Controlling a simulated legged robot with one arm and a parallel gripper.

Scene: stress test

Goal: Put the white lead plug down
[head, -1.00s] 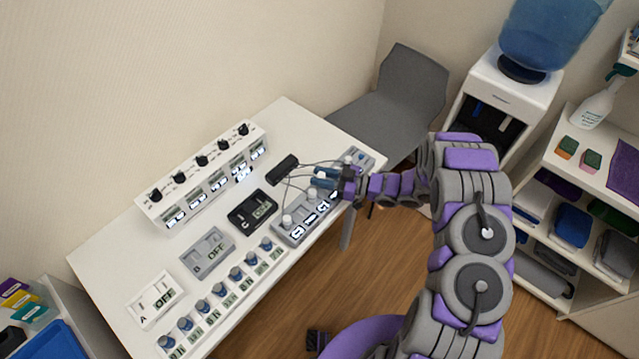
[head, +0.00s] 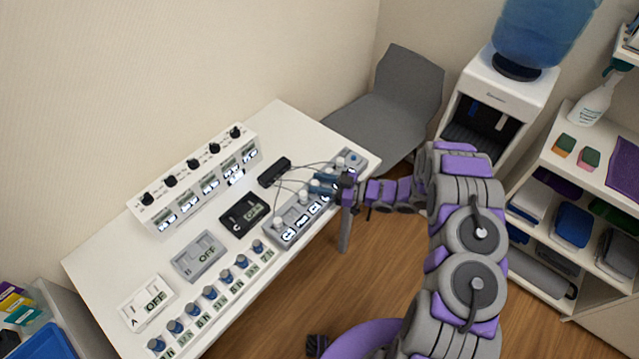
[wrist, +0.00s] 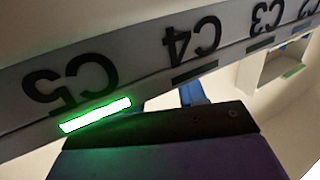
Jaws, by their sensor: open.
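Thin leads run from a black box (head: 274,172) to the strip. I cannot tell which plug is the white lead plug, and the fingers hide part of the strip. In the wrist view, the strip's edge shows labels C5, C4 and C3 upside down, with a green light (wrist: 95,115) lit by C5. A blue finger (wrist: 193,93) shows below C4.
A white panel with black knobs (head: 195,180) stands along the table's back. Switch boxes marked OFF and a row of blue knobs (head: 210,292) fill the front left. Shelves are at right.

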